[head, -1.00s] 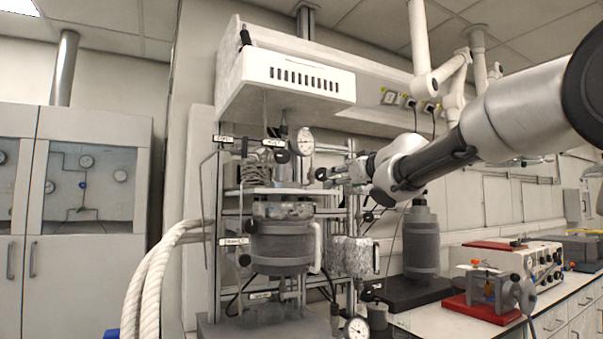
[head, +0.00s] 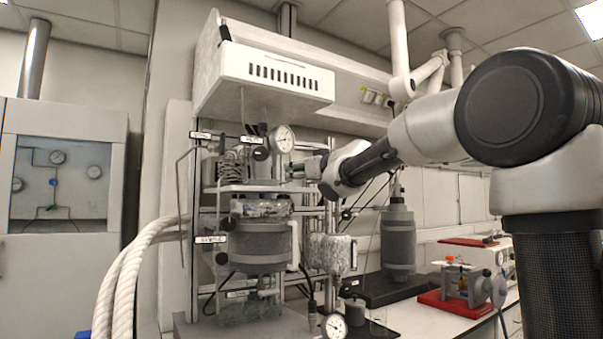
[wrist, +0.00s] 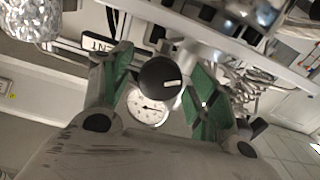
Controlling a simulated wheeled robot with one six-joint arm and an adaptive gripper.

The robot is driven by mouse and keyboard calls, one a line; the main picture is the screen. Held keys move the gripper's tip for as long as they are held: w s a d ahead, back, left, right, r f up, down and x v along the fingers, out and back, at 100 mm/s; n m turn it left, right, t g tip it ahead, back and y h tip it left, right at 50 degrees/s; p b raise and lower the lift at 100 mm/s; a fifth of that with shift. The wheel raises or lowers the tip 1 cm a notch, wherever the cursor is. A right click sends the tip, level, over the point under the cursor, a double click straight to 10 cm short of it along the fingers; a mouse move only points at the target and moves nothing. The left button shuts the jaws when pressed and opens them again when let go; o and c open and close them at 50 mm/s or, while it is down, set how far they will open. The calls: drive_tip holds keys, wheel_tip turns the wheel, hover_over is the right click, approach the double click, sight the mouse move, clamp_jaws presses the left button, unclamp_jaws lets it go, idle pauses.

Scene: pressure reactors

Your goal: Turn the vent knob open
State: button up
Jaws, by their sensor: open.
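A round black knob (wrist: 160,78) with a small white mark faces the camera in the wrist view. It lies between the green-padded fingers of my gripper (wrist: 162,88), which are spread open with visible room on both sides. A black knob (head: 261,154) also shows beside the dial gauge in the head view; it appears to be the same one. A white label (wrist: 98,44) near the left finger is only partly readable. In the head view my gripper (head: 297,171) is at the reactor's upper right, just below the gauge; its fingertips are too small to make out there.
A white dial gauge (wrist: 148,108) sits close behind the knob. Foil-wrapped parts, thin tubes and rack posts crowd the reactor (head: 262,243). A grey cylinder (head: 398,240) stands to the right, with a red-based device (head: 457,300) on the bench beyond.

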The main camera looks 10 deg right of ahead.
drive_tip(key=c, duration=1)
drive_tip(key=shift+n, duration=0.3)
drive_tip(key=n, duration=1.1)
drive_tip(key=shift+n, duration=0.3)
drive_tip(key=o, duration=1)
